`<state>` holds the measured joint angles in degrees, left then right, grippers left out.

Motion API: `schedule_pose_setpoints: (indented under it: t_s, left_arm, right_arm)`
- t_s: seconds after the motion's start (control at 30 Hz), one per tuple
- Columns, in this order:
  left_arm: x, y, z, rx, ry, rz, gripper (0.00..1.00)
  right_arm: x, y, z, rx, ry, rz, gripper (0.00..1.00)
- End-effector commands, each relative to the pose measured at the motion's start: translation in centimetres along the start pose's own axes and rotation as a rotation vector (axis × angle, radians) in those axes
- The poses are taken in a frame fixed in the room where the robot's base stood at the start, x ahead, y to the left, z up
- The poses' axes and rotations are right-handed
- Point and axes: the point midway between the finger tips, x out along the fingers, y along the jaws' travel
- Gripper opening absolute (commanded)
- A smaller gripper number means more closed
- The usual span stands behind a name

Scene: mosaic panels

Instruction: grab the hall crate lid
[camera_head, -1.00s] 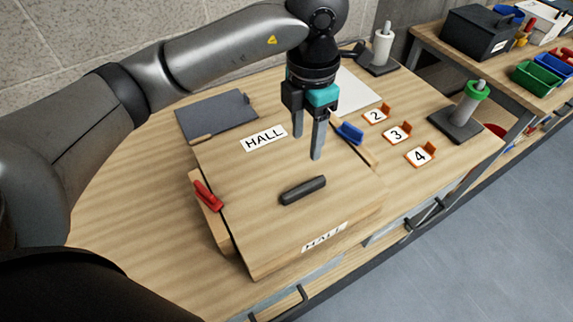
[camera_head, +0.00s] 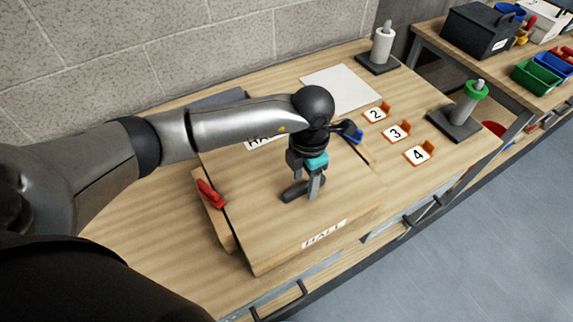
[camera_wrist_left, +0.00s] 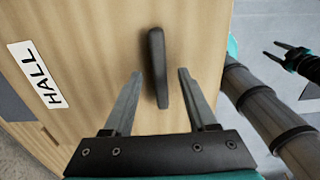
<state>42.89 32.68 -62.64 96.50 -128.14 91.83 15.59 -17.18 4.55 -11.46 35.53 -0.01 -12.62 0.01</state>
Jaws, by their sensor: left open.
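The hall crate lid (camera_head: 255,225) is a flat wooden board with a HALL label, lying on the crate on the bench. Its dark bar handle (camera_head: 292,192) stands near the middle and is partly hidden by my left gripper (camera_head: 312,194). In the left wrist view, the handle (camera_wrist_left: 156,60) appears between the two open fingers of my left gripper (camera_wrist_left: 160,74), with a gap on each side. The lid (camera_wrist_left: 95,70) fills the left and middle of that view. My right gripper (camera_wrist_left: 275,50) shows small at the upper right, away from the lid; its opening is unclear.
A red clamp (camera_head: 210,193) sits at the crate's left edge and a blue clamp (camera_head: 353,137) at its far right edge. Number cards, such as card 4 (camera_head: 420,155), and a green-ringed post (camera_head: 468,105) stand to the right. A white sheet (camera_head: 340,88) lies behind.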

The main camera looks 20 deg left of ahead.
Motion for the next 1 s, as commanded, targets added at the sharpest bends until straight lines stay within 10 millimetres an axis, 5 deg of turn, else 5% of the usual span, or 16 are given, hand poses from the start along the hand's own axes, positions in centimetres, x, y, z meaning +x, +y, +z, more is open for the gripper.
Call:
schedule_pose_setpoints:
  t_s: [0.3, 0.8, 1.0]
  left_arm:
    - [0.67, -0.02, 0.01, 0.000, -0.001, 0.000, 0.56]
    - [0.62, -0.01, 0.01, 0.000, -0.001, 0.000, 0.00]
    - [0.61, -0.01, 0.02, 0.000, -0.001, 0.000, 0.00]
  right_arm:
    - [-0.04, 0.05, 0.07, 0.000, -0.001, 0.001, 0.50]
    - [-0.04, 0.06, 0.09, 0.000, -0.001, 0.001, 0.50]
    - [-0.04, 0.06, 0.09, 0.000, -0.001, 0.001, 0.50]
